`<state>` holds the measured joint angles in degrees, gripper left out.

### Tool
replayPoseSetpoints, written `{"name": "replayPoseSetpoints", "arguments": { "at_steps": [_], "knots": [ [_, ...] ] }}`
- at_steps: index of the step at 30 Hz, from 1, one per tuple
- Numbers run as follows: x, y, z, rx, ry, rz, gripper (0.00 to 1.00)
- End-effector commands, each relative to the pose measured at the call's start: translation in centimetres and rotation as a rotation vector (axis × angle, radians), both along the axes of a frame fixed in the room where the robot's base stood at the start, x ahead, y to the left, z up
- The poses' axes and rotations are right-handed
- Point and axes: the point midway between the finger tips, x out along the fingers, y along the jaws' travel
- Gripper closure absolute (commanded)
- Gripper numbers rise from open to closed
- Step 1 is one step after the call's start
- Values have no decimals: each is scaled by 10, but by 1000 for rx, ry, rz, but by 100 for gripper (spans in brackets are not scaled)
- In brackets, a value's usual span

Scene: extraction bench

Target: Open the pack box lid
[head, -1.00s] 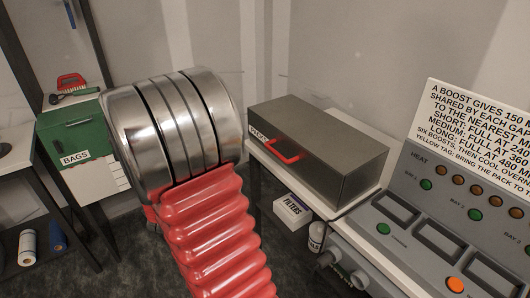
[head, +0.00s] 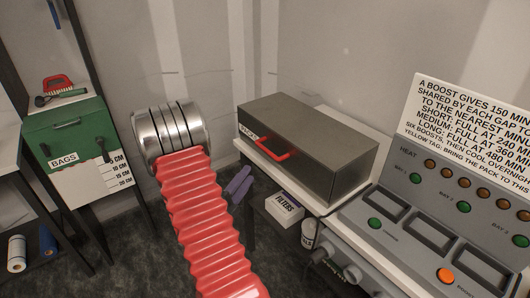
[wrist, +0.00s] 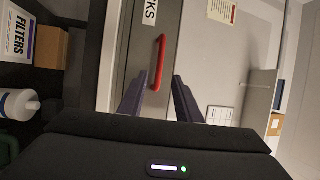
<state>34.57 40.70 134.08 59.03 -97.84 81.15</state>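The pack box (head: 320,150) is a dark grey metal box on a white bench at centre right, with its lid shut. Its red handle (head: 271,149) is on the front face, beside a white label. In the wrist view the handle (wrist: 158,62) appears as a red bar on the grey box front (wrist: 140,40), beyond and between my fingertips. My gripper (wrist: 157,92) is open and empty, with its two dark fingers apart. In the head view, part of my gripper (head: 238,186) shows in front of and below the box's left end; my red arm hides the rest.
A control panel (head: 400,215) with buttons and a text sign stands right of the box. A FILTERS box (head: 284,208) sits beneath the bench. A green BAGS box (head: 65,135) stands at the left. Wall is close behind the box.

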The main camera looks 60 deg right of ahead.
Motion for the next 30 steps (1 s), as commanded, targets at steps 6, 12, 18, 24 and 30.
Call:
{"name": "replayPoseSetpoints", "arguments": {
  "at_steps": [6,12,18,24,30],
  "knots": [
    [0,-2,0,1,0,0,69],
    [-1,-17,3,2,0,-1,69],
    [-3,-43,8,1,0,-1,69],
    [-5,-72,13,1,0,-1,69],
    [-7,-102,19,1,0,0,69]
  ]
}}
